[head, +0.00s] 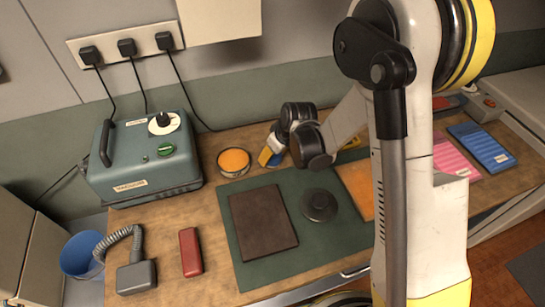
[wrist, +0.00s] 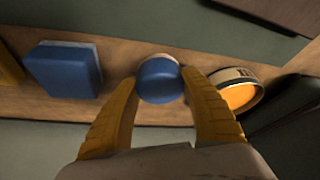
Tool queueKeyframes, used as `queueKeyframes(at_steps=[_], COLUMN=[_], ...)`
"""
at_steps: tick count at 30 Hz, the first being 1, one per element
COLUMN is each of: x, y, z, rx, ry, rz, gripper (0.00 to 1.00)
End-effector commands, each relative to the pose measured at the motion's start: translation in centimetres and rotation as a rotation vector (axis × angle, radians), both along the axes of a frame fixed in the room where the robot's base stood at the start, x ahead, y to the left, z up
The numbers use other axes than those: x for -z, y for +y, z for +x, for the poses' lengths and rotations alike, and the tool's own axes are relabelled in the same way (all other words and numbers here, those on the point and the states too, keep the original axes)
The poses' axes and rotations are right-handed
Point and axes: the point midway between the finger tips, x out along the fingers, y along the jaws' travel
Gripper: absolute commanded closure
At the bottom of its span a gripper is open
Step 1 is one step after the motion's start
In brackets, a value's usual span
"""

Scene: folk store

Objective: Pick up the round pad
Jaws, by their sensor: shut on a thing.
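The round pad (wrist: 160,80), blue with a pale layer at its far edge, is between the two yellow fingers of my gripper (wrist: 160,98) in the wrist view. The fingers are shut on its sides. In the head view my gripper (head: 268,157) is at the back of the workbench, just right of the orange tin. The arm's wrist covers part of that spot, and a bit of blue shows beside the yellow finger; I cannot tell there which blue thing it is.
A blue rectangular block (wrist: 63,70) lies left of the pad in the wrist view. The round orange tin (head: 234,161) stands close on the other side. A teal machine (head: 145,165), a dark slab (head: 262,222) and a dark disc (head: 319,205) also occupy the bench.

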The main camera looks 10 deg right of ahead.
Motion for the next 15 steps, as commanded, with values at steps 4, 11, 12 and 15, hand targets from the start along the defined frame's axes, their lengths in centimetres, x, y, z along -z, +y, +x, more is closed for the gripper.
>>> queueKeyframes(at_steps=[4, 11, 12, 15], x=[0.0, -0.9, -1.3, -2.8], y=[0.0, 0.0, 0.0, 0.0], z=[0.0, 0.0, 0.0, 0.0], rx=[0.0, 0.0, 0.0, 0.0], ry=[0.0, 0.0, 0.0, 0.0], rz=[0.0, 0.0, 0.0, 0.0], gripper=[0.84, 0.84, 0.84, 0.84])
